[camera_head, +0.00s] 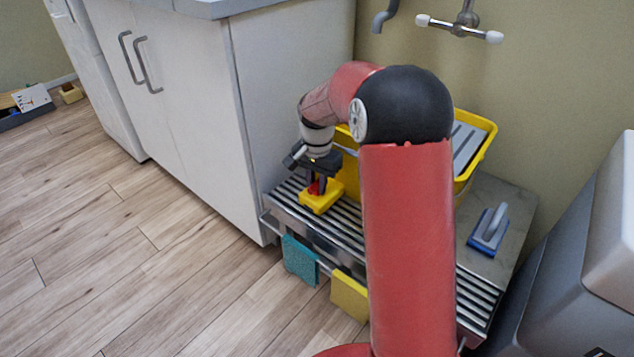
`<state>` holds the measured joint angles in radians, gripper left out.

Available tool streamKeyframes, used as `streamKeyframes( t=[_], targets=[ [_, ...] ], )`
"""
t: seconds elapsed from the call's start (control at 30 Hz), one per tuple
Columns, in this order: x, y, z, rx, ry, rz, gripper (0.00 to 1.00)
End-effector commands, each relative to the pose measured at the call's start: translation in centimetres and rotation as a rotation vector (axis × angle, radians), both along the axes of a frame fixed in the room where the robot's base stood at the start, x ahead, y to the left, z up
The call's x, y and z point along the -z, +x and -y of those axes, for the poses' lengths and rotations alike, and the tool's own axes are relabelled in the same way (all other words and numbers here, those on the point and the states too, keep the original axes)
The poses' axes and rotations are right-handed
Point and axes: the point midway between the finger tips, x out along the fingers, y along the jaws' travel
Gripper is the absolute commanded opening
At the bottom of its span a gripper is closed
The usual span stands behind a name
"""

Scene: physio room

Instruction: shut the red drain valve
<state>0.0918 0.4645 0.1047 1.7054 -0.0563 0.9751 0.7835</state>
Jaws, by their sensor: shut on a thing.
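The red drain valve (315,187) is a small red part on top of a yellow block (321,199). The block sits on the slatted metal rack at the left end. My gripper (316,185) points down over it, its dark fingers shut on the red valve. The fingers hide most of the valve, so its turn angle cannot be told. My own red arm crosses the middle of the view and hides part of the rack.
A yellow bucket (484,133) with a grey insert stands behind my arm. A blue scrubber with a grey handle (489,230) lies on the rack's right side. Teal (299,260) and yellow (349,296) cloths hang in front. A white cabinet (190,110) stands close left. Wall taps (460,27) are above.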

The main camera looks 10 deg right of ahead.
Motion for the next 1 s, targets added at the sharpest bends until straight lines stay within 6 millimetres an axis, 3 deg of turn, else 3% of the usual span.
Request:
streamKeyframes(
  t=[0.37, 1.0],
  targets=[
    [-0.15, 0.02, 0.05, -0.099, -0.001, 0.001, 0.0],
    [-0.25, 0.1, 0.01, -0.669, 0.0, 0.002, 0.0]
  ],
)
